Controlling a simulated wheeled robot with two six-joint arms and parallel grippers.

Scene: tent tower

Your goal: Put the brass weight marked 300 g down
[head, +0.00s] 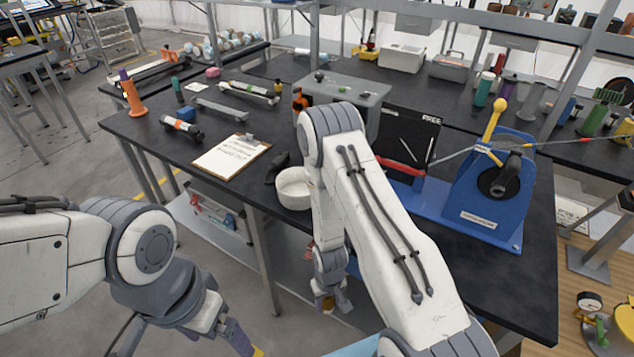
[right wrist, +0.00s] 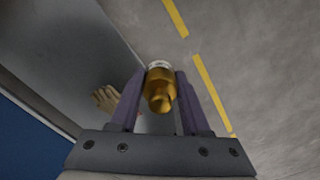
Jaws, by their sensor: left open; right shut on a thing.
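A brass weight (right wrist: 160,90) with a pale, silvery band at its far end sits between the purple fingers of my right gripper (right wrist: 159,76), which is shut on it. No 300 g marking is readable. In the head view my right gripper (head: 332,290) hangs low in front of the black bench, below its top, with a small yellowish bit of the weight (head: 328,304) showing at its tip. My right forearm hides part of the bench behind it. My left gripper (head: 243,340) is open at the bottom of the head view, away from the bench and partly cut off.
The right wrist view shows a tan glove-like thing (right wrist: 106,98) on a grey surface, beside floor with yellow dashes.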

